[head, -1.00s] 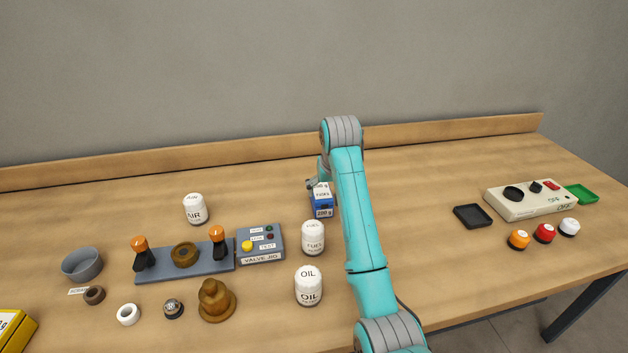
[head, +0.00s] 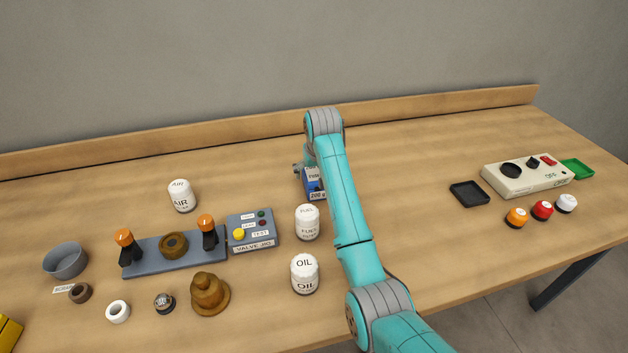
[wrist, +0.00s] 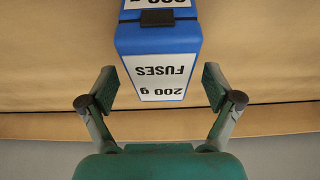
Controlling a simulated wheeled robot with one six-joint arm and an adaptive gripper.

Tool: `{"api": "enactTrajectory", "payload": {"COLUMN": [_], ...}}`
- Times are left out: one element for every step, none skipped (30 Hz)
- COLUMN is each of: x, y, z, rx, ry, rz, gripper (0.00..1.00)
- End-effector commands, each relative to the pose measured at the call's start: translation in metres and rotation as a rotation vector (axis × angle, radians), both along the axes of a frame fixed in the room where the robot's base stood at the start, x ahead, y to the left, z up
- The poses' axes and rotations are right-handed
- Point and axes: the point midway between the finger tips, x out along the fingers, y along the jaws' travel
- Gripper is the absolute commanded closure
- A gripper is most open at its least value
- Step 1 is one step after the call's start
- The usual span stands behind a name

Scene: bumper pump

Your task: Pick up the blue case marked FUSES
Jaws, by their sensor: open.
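The blue case marked FUSES (head: 313,184) stands on the bench, partly hidden behind my arm in the head view. In the wrist view the case (wrist: 158,50) shows a white label reading "200 g FUSES", upside down, and a small black latch. My gripper (wrist: 158,85) is open and empty. Its two fingers are apart, one on each side of the near end of the case, with gaps visible between fingers and case. In the head view the gripper is mostly hidden by the arm beside the case.
White canisters marked FUEL (head: 307,222), OIL (head: 305,274) and AIR (head: 181,196) stand left of the arm. The VALVE JIG (head: 252,230) is near FUEL. A black tray (head: 469,193) and beige control box (head: 525,175) are at right. Bench behind the case is clear.

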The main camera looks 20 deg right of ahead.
Motion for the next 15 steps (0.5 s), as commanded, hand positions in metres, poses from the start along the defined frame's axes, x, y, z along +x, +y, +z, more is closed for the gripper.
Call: {"api": "enactTrajectory", "payload": {"x": [0.002, 0.003, 0.005, 0.007, 0.008, 0.010, 0.011, 0.011, 0.012, 0.012, 0.012, 0.012, 0.012, 0.012, 0.012], "y": [0.000, 0.000, 0.000, 0.000, 0.000, 0.000, 0.000, 0.000, 0.000, 0.000, 0.000, 0.000, 0.000, 0.000, 0.000], "z": [-0.008, -0.013, -0.018, -0.021, -0.024, -0.027, -0.029, -0.030, -0.032, -0.032, -0.033, -0.033, -0.033, -0.032, -0.032], "rx": [0.000, 0.000, 0.000, 0.000, 0.000, 0.000, 0.000, 0.000, 0.000, 0.000, 0.000, 0.000, 0.000, 0.000, 0.000], "ry": [0.003, 0.003, 0.004, 0.002, 0.003, 0.002, 0.002, 0.001, 0.001, 0.001, 0.000, 0.000, 0.000, 0.000, 0.000], "rz": [0.000, 0.000, 0.000, 0.000, 0.000, 0.000, 0.000, 0.000, 0.000, 0.000, 0.000, 0.000, 0.000, 0.000, 0.000], "gripper": [0.10, 0.10, 0.10, 0.10, 0.10, 0.10, 0.10, 0.10, 0.10, 0.10, 0.10, 0.10, 0.10, 0.10, 0.10]}}
